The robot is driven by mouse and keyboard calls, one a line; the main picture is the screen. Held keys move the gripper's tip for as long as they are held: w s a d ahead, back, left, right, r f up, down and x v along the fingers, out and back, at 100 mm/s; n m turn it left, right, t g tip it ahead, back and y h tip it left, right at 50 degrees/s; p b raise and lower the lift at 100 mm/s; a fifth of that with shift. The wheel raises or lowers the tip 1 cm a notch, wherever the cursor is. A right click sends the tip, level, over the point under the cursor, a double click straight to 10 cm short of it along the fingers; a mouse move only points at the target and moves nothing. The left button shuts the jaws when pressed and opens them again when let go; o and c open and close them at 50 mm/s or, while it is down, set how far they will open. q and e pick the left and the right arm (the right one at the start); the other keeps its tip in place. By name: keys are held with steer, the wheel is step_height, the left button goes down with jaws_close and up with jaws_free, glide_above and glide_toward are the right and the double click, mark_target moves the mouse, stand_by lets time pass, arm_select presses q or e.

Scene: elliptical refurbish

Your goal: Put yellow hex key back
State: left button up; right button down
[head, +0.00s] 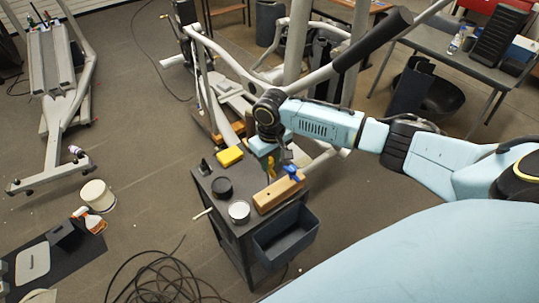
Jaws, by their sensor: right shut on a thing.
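My right gripper (267,153) is above the small dark cart, near its back right corner. It is shut on what looks like the yellow hex key (271,167), of which only a small yellow part shows below the fingers. A wooden block (277,194) lies at the right edge of the cart top, just below and in front of the gripper. A blue-handled tool (292,173) and a bit of yellow show at the block's far end. Whether the yellow key touches the block cannot be told. My left gripper is not in view.
The cart top (211,205) also bears a yellow box (229,156), a black round container (222,187) and a white-topped can (239,211). A dark bin (286,236) hangs on its right side. Exercise machine frames stand close behind. Cables (165,283) lie in front.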

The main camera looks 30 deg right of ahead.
steer(key=shift+a+f+b, duration=0.1)
steer(key=shift+f+b, duration=0.75)
steer(key=shift+f, duration=0.4)
step_height(320, 180, down, 3)
steer(key=b, duration=0.3)
steer(key=shift+r, duration=0.35)
steer(key=shift+r+p, duration=0.2)
steer(key=shift+p, duration=0.55)
steer(key=shift+f, duration=0.1)
steer(key=shift+f+b, duration=0.7)
steer(key=shift+f, duration=1.3)
